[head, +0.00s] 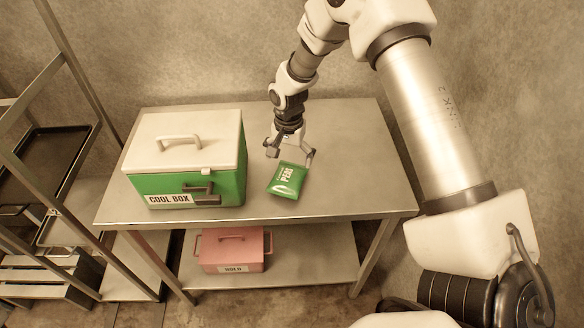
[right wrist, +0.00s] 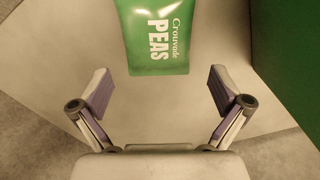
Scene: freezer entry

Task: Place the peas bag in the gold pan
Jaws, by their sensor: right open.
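The green peas bag (head: 287,180) lies flat on the metal table, right of the cool box. It also shows at the top of the right wrist view (right wrist: 157,38), its upper part cut off by the frame. My right gripper (head: 289,152) is open and empty, pointing down at the bag's far edge. In the right wrist view the open fingers (right wrist: 160,88) stand wide apart, and the bag lies beyond them, not between them. I cannot make out a gold pan in either view. My left gripper is not in view.
A green and white cool box (head: 184,158) stands on the table's left half. A pink box (head: 233,250) sits on the lower shelf (head: 310,265). A metal rack with dark trays (head: 42,165) stands at left. The table top (head: 355,160) is clear at right.

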